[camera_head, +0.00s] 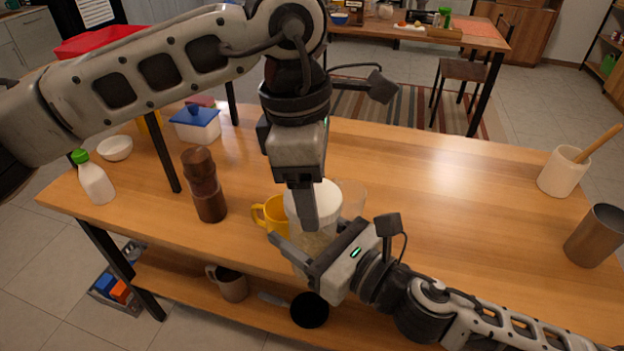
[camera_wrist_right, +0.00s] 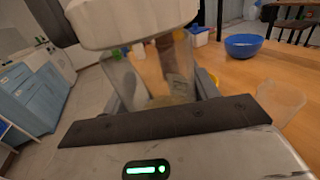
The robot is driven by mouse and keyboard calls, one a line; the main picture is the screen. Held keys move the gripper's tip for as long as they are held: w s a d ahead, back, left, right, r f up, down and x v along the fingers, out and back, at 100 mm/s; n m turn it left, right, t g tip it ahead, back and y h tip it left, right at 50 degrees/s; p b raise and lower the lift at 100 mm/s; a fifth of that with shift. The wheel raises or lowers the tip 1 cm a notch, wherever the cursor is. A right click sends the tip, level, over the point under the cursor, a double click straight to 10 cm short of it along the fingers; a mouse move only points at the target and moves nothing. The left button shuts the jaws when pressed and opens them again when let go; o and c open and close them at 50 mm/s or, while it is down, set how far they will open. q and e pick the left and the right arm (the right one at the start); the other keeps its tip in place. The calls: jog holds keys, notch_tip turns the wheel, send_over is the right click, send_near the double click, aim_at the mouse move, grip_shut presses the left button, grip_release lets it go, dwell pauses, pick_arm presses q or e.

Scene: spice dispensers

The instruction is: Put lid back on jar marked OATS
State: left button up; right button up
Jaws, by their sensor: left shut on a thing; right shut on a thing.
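A clear jar (camera_head: 318,240) stands near the front edge of the table, with pale contents low inside; no label is readable. My right gripper (camera_head: 320,246) is shut around the jar's body from the front right. The jar also shows between its fingers in the right wrist view (camera_wrist_right: 172,75). A white round lid (camera_head: 326,194) is at the jar's mouth. My left gripper (camera_head: 308,212) reaches down from above and is shut on the lid. The lid also fills the top of the right wrist view (camera_wrist_right: 130,22). I cannot tell whether it is seated or slightly raised.
A yellow mug (camera_head: 275,212) is close left of the jar, and a clear glass (camera_head: 354,198) close right. A brown grinder (camera_head: 204,187), white bottle (camera_head: 95,183) and blue-lidded container (camera_head: 196,126) stand farther left. A utensil crock (camera_head: 562,172) and metal cup (camera_head: 594,236) are at right. The right-centre tabletop is clear.

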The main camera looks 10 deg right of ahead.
pick_arm(q)
jog(key=shift+f, duration=0.2)
jog(key=shift+f, duration=0.1)
pick_arm(e)
grip_shut()
pick_arm(q)
jog(key=m, duration=0.7)
jog(key=shift+g+y, duration=0.3)
jog(key=shift+g, duration=0.1)
jog(key=m, duration=0.7)
jog(key=shift+y, duration=0.4)
jog(key=m, duration=0.7)
jog(key=shift+d+m+y, duration=0.1)
jog(key=shift+m+y, duration=0.3)
jog(key=m, duration=0.4)
jog(key=shift+m+t, duration=0.3)
jog(key=m, duration=0.3)
jog(key=shift+y, duration=0.3)
jog(key=o, duration=1)
